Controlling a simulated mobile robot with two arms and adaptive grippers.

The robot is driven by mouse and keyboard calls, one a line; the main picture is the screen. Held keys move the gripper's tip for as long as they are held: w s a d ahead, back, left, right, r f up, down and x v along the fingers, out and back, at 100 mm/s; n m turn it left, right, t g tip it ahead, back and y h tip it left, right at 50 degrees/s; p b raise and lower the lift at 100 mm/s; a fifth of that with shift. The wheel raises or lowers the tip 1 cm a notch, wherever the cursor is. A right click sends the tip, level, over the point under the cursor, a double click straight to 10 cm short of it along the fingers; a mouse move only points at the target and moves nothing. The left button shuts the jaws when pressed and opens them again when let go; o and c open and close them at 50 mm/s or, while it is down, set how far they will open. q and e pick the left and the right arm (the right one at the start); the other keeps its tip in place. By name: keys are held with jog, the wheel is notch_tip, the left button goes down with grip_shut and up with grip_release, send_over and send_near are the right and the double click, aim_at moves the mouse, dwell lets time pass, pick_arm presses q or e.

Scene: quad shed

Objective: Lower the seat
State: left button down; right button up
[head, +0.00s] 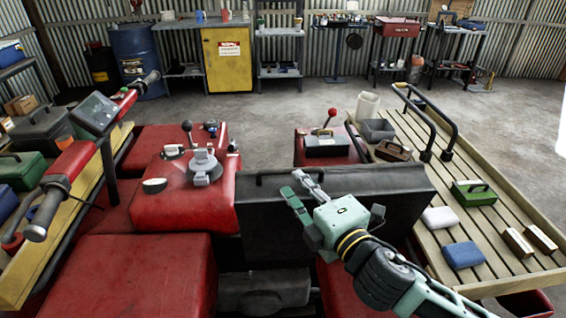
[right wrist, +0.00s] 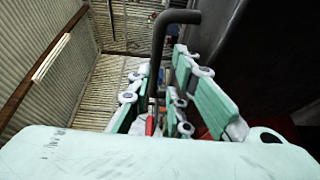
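The seat (head: 385,205) is a broad black panel, raised on edge across the red quad. A black bar handle (head: 272,176) runs along its top edge. My right gripper (head: 293,184) reaches in from the lower right, in front of the seat, with its fingers at the handle. In the right wrist view the fingers (right wrist: 160,68) are apart, and the bent end of the handle (right wrist: 178,17) shows between and beyond them. Contact with the bar cannot be made out. The seat's dark face fills the upper right there. My left gripper is out of view.
The red quad body (head: 170,200) lies left of the seat, with handlebars (head: 75,160) at far left. A slatted wooden rack (head: 500,225) at right carries boxes, a blue pouch (head: 463,255) and a green case (head: 474,193). A dark box (head: 326,143) stands behind the seat.

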aim_at(291, 171)
jog(key=shift+w+a+r, duration=0.2)
jog(key=shift+w+r, duration=0.15)
jog(key=shift+w, duration=0.1)
jog(key=shift+w+a+r+p, duration=0.2)
jog(key=shift+w+a+p, duration=0.1)
jog(key=shift+w+p, duration=0.3)
jog(key=shift+f+x, duration=0.25)
jog(key=shift+x, duration=0.95)
jog(key=shift+w+a+f, duration=0.1)
jog(key=shift+w, duration=0.2)
jog(key=shift+s, duration=0.2)
jog(key=shift+w, duration=0.1)
grip_shut()
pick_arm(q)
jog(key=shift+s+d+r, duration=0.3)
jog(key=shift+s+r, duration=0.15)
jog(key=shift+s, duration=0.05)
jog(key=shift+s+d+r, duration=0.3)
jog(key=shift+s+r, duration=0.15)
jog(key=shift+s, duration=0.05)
